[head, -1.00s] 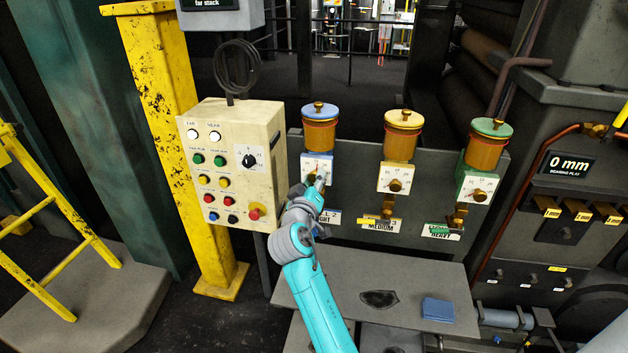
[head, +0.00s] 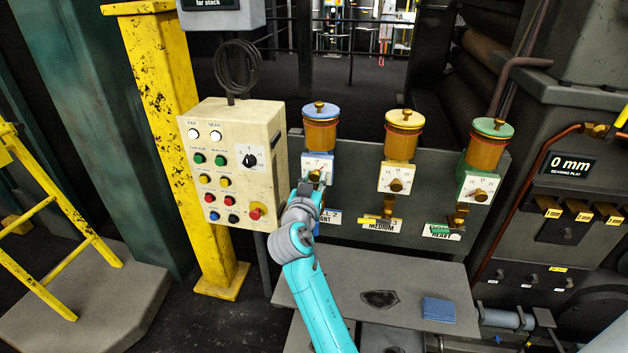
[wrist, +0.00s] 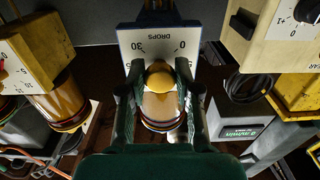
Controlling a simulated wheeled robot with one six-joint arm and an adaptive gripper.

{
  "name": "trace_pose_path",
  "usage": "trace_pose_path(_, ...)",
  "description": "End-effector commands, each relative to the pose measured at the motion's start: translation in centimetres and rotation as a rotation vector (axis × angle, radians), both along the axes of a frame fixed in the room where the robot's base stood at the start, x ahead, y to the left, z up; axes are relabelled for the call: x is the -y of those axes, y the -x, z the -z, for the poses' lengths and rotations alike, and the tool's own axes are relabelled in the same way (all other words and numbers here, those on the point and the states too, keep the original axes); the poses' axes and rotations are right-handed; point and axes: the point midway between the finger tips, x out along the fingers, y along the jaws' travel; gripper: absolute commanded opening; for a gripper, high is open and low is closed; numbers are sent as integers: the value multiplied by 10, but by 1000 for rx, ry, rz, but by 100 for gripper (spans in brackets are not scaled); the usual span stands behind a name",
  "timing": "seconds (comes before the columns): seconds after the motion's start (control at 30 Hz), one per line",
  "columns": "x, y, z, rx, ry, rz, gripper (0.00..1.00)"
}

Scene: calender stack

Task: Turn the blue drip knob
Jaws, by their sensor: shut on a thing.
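The blue-lidded oil cup (head: 320,130) is the leftmost of three on the grey panel. Below it is a white dial plate (head: 312,164) with a blue edge. In the wrist view the plate (wrist: 187,36) appears upside down, with "DROPS", 30 and 0 readable. The blue cup's drip knob (wrist: 160,76) looks brass-yellow there and sits between the two dark fingers. My gripper (wrist: 160,84) is shut on this knob. In the head view my gripper (head: 315,180) is small in front of the dial, and my wrist covers part of the label below.
A yellow-lidded cup (head: 404,135) and a green-lidded cup (head: 486,150) with similar dials stand to the right. A beige button box (head: 232,165) is close on the left. A grey shelf (head: 335,275) with a blue block (head: 438,310) lies below.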

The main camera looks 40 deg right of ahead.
Motion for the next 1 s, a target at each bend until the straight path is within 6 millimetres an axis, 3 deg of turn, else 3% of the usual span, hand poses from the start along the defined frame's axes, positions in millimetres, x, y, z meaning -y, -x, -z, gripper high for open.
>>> trace_pose_path(0.4, 0, 0, 3, 0, -8, 1, 0)
trace_pose_path(0.43, 0, 0, 3, 0, -8, 1, 35)
trace_pose_path(0.53, 0, 0, 3, 1, -7, 1, 56)
trace_pose_path(0.83, -1, 0, 1, 4, -5, 0, 56)
trace_pose_path(1.0, -12, 9, 2, 3, -5, -2, 56)
